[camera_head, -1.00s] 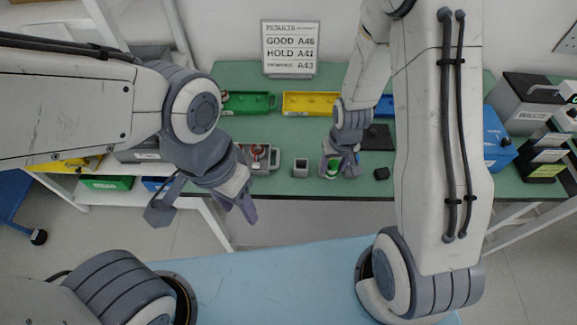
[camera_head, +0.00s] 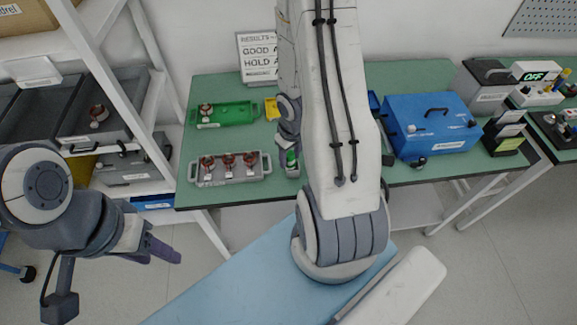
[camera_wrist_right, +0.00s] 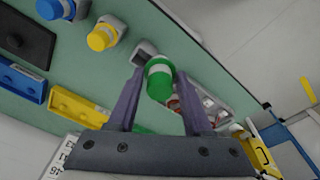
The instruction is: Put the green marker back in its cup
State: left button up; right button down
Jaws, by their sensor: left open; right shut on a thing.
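The green marker (camera_wrist_right: 160,88), with a white band, is between the fingers of my right gripper (camera_wrist_right: 161,75), which is shut on it. In the head view my right gripper (camera_head: 289,138) is partly hidden by my forearm, and the marker's green (camera_head: 291,158) shows below it. A small grey square cup (camera_head: 292,171) stands at the table's front, directly under the marker. In the right wrist view the cup (camera_wrist_right: 143,51) is partly behind the marker. I cannot tell whether the marker's end is inside it. My left gripper (camera_head: 150,248) is open and empty, off the table at lower left.
A grey tray (camera_head: 206,181) with reddish parts lies left of the cup, with a green tray (camera_head: 240,113) behind it. The right wrist view shows yellow (camera_wrist_right: 99,39) and blue (camera_wrist_right: 49,9) capped things nearby. A blue case (camera_head: 432,124) stands right of my arm.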

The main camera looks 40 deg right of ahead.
jog(key=s+d+r+p, duration=0.35)
jog(key=s+d, duration=0.25)
jog(key=s, duration=0.2)
pick_arm(q)
jog(key=r+b, duration=0.1)
jog(key=b, duration=0.2)
jog(key=shift+b, duration=0.35)
pick_arm(e)
jog(key=w+f, duration=0.3)
jog(key=w+a+f, duration=0.1)
jog(key=w+f, duration=0.3)
jog(key=w+a+f, duration=0.1)
jog(key=w+f, duration=0.2)
jog(key=shift+w+a+f, duration=0.2)
jog(key=shift+w+f, duration=0.15)
jog(key=shift+f, duration=0.05)
jog(key=shift+f+b, duration=0.4)
jog(key=shift+f, duration=0.1)
jog(key=shift+c, duration=1.6)
grip_release()
pick_arm(q)
jog(key=shift+f, duration=0.35)
pick_arm(e)
jog(key=shift+r, duration=0.1)
